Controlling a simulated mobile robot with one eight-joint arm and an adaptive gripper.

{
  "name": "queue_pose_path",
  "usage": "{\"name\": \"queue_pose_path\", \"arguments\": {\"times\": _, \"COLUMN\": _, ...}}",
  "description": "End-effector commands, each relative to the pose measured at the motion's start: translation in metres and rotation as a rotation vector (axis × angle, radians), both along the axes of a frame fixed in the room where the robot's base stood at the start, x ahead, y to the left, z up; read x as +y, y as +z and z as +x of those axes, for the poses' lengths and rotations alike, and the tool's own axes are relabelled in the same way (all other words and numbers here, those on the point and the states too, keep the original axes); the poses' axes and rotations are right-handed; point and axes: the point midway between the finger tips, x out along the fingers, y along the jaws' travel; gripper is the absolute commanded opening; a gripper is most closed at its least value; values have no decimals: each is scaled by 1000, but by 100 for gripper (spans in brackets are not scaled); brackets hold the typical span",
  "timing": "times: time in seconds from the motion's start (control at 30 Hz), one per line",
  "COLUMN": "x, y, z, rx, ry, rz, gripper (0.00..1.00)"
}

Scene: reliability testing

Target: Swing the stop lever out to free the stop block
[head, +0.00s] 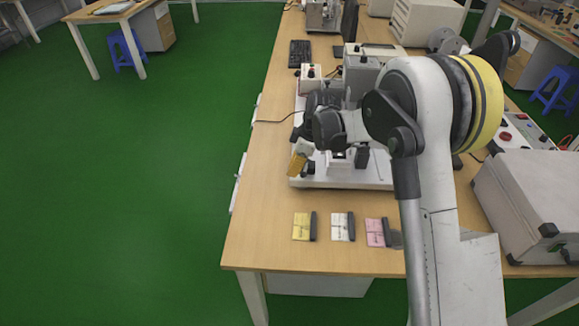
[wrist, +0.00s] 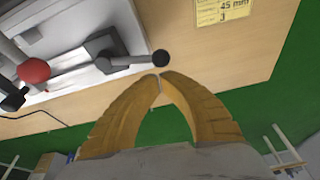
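The stop lever (wrist: 128,60) shows in the wrist view as a grey metal arm. It runs from a dark pivot block (wrist: 104,46) on the white fixture to a black ball knob (wrist: 160,58). My gripper (wrist: 161,75) has yellow ridged fingers with their tips together and nothing visible between them. The tips are just below the knob in the wrist view; I cannot tell whether they touch it. In the head view my gripper (head: 297,164) is at the fixture's left front corner. I cannot clearly single out the stop block; my arm hides much of the fixture (head: 340,181).
A red ball knob (wrist: 33,70) stands on the fixture. Yellow, white and pink cards (head: 301,227) with dark bars lie along the table's front. A grey case (head: 535,195) is at right. A keyboard (head: 299,53) lies behind. The floor left of the table is clear.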

Motion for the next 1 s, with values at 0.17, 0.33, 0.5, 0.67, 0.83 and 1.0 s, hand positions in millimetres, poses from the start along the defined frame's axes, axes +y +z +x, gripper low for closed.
{"name": "queue_pose_path", "arguments": {"times": 0.17, "x": -5, "y": 0, "z": -4, "rx": 0, "ry": 17, "rz": 0, "gripper": 0}}
{"name": "queue_pose_path", "arguments": {"times": 0.33, "x": -8, "y": 0, "z": -6, "rx": 1, "ry": 15, "rz": 0, "gripper": 0}}
{"name": "queue_pose_path", "arguments": {"times": 0.5, "x": -9, "y": 0, "z": -7, "rx": 1, "ry": 15, "rz": 0, "gripper": 0}}
{"name": "queue_pose_path", "arguments": {"times": 0.67, "x": -9, "y": 0, "z": -7, "rx": 1, "ry": 14, "rz": 0, "gripper": 0}}
{"name": "queue_pose_path", "arguments": {"times": 0.83, "x": -9, "y": 0, "z": -6, "rx": 1, "ry": 14, "rz": 0, "gripper": 0}}
{"name": "queue_pose_path", "arguments": {"times": 1.0, "x": -6, "y": -1, "z": -7, "rx": 1, "ry": 14, "rz": 0, "gripper": 0}}
